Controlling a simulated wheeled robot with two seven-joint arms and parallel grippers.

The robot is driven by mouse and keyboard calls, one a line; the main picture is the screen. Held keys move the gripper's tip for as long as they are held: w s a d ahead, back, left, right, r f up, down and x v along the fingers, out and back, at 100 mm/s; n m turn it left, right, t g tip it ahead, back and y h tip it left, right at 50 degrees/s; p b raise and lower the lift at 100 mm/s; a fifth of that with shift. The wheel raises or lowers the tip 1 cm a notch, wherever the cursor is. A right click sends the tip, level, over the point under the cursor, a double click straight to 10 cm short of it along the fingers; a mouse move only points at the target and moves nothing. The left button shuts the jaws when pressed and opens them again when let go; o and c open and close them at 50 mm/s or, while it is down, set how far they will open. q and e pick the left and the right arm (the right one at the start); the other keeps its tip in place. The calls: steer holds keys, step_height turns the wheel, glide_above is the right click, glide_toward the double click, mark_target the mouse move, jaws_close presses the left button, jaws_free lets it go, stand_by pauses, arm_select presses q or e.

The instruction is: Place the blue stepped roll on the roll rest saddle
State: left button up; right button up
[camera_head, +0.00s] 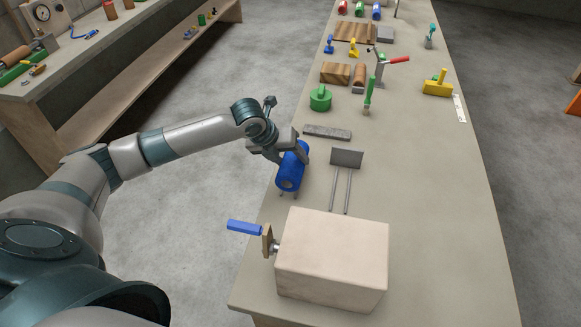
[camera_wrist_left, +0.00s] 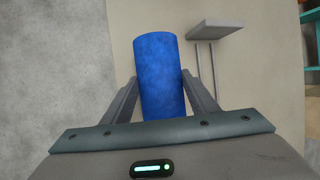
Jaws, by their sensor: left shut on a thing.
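The blue stepped roll (camera_head: 291,168) is a thick blue cylinder with a dark hole in its near end. It is tilted at the left edge of the long bench, behind the cream box. My left gripper (camera_head: 283,147) is shut on it. In the left wrist view the roll (camera_wrist_left: 161,78) stands between the two fingers. Two small prongs show below the roll's near end; I cannot tell what they belong to. I cannot pick out the roll rest saddle for sure. A grey plate on two rods (camera_head: 346,157) stands right of the roll. My right gripper is not in view.
A cream box (camera_head: 331,258) with a blue-handled crank (camera_head: 244,227) stands at the near end. A grey bar (camera_head: 327,132), a green round-topped thing (camera_head: 320,98) and a red-handled lever (camera_head: 396,60) lie farther back.

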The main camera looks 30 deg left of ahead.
arm_select(q)
steer(key=shift+f+p, duration=0.95)
steer(key=shift+f, duration=1)
steer(key=o, duration=1.4)
steer(key=shift+f, duration=0.1)
steer(key=shift+o, duration=0.2)
